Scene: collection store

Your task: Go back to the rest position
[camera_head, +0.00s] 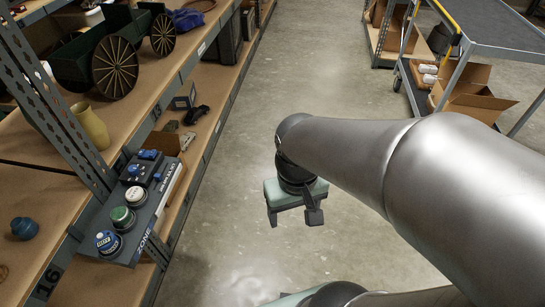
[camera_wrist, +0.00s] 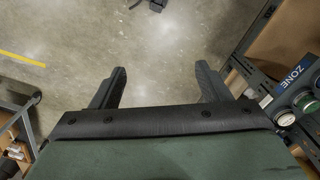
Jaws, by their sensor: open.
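My gripper (camera_head: 294,217) hangs over the bare concrete floor of the aisle in the head view, pointing down. Its two fingers are apart with nothing between them. In the wrist view my gripper (camera_wrist: 160,88) also shows its two dark fingers spread wide, with only floor between them. My arm reaches in from the right of the head view. The gripper is apart from the shelf on the left and touches nothing.
A shelf rack (camera_head: 120,125) runs along the left, with a button panel (camera_head: 125,215) on its near edge, a green wagon (camera_head: 100,55) and a vase (camera_head: 90,125). A cart (camera_head: 490,25) and an open cardboard box (camera_head: 470,95) stand at the upper right. The aisle floor (camera_head: 310,60) is clear.

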